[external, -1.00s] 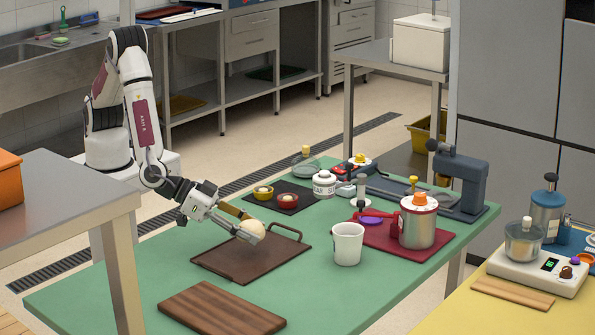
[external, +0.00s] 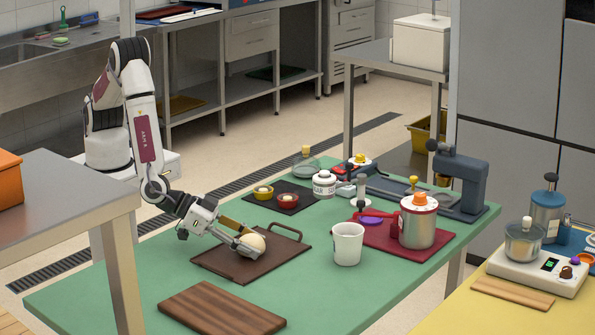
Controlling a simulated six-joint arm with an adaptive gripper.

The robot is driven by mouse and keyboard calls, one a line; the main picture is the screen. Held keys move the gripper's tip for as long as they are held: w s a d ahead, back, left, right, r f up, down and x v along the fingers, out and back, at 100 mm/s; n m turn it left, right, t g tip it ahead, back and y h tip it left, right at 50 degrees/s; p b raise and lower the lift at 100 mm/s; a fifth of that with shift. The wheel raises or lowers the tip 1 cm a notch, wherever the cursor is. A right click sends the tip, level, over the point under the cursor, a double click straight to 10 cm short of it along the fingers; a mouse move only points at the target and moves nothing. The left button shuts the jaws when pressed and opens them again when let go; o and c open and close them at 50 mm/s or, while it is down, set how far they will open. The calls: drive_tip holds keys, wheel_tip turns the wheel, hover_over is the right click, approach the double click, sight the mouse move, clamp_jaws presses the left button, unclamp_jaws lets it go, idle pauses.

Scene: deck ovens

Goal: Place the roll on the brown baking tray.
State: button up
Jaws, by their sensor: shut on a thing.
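The roll (external: 254,242) is a pale, round bun over the brown baking tray. My gripper (external: 250,245) is shut on it, with a finger on its near side. The brown baking tray (external: 222,262) lies flat on the green table, with a raised handle at its far right end. The roll is very low over the tray. I cannot tell whether it touches the tray's surface.
A wooden board (external: 222,308) lies in front of the tray. A white mug (external: 347,243) stands to its right, near a red mat (external: 384,236) with a metal canister (external: 418,222). A dark mat (external: 287,202) with two small bowls lies behind the tray.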

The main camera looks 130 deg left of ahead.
drive_tip(key=o, duration=1)
drive_tip(key=shift+f, duration=0.1)
drive_tip(key=shift+r, duration=0.2)
drive_tip(key=shift+v, duration=6)
